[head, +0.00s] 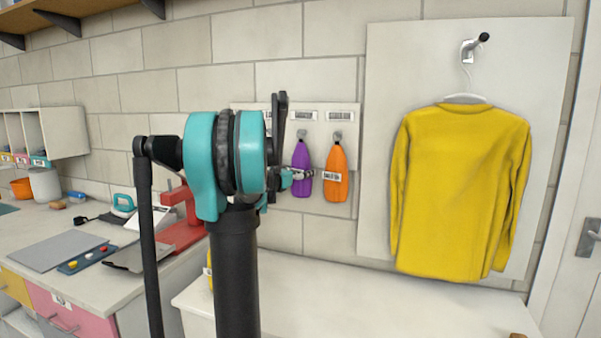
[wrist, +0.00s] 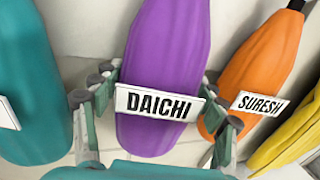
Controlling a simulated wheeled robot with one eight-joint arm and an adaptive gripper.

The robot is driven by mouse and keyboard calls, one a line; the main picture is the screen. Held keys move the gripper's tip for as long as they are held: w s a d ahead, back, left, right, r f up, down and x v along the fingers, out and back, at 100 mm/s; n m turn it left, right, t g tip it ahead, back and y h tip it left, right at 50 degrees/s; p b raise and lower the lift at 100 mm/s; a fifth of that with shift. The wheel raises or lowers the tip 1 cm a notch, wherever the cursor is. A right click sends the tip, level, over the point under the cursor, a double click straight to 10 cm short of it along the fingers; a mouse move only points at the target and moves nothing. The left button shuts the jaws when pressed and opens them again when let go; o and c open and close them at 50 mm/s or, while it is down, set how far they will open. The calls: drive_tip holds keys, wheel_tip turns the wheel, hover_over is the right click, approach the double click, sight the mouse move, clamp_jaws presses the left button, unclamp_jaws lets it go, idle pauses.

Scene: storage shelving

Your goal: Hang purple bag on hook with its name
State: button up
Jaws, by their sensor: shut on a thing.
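The purple bag (head: 301,158) is upright at the wall board in the head view, its top just under the middle hook (head: 302,134). I cannot tell whether its loop is on that hook. In the wrist view the purple bag (wrist: 160,50) carries a white tag (wrist: 156,104) reading DAICHI. My gripper (head: 302,174) is shut on the bag's body, with one finger at each side of it, around tag height, in the wrist view (wrist: 158,85). A name plate (head: 303,115) is above the hook; its writing is too small to read.
An orange bag (head: 336,175) tagged SURESH hangs close on the right. A teal bag (wrist: 30,80) is close on the left in the wrist view. A yellow shirt (head: 460,190) hangs further right. The white counter (head: 390,300) below is mostly clear.

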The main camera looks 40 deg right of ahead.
drive_tip(key=o, duration=1.6)
drive_tip(key=shift+o, duration=0.2)
drive_tip(key=v, duration=1.2)
drive_tip(key=s+a+f+m+y, duration=0.35)
drive_tip(key=a+f+m, duration=0.25)
drive_tip(key=a+f, duration=0.45)
drive_tip(key=s+a+f+m+y, duration=0.3)
drive_tip(key=a+f+m+y, duration=0.25)
drive_tip(key=a+f, duration=0.55)
drive_tip(key=s+a+f+m+y, duration=0.4)
drive_tip(key=a+f, duration=0.3)
drive_tip(key=a, duration=0.4)
drive_tip(key=s+a+f+m+y, duration=0.4)
drive_tip(key=a+f, duration=0.4)
drive_tip(key=a, duration=0.3)
drive_tip(key=shift+s+m+y, duration=0.3)
drive_tip(key=shift+s+m, duration=0.15)
drive_tip(key=shift+s, duration=0.8)
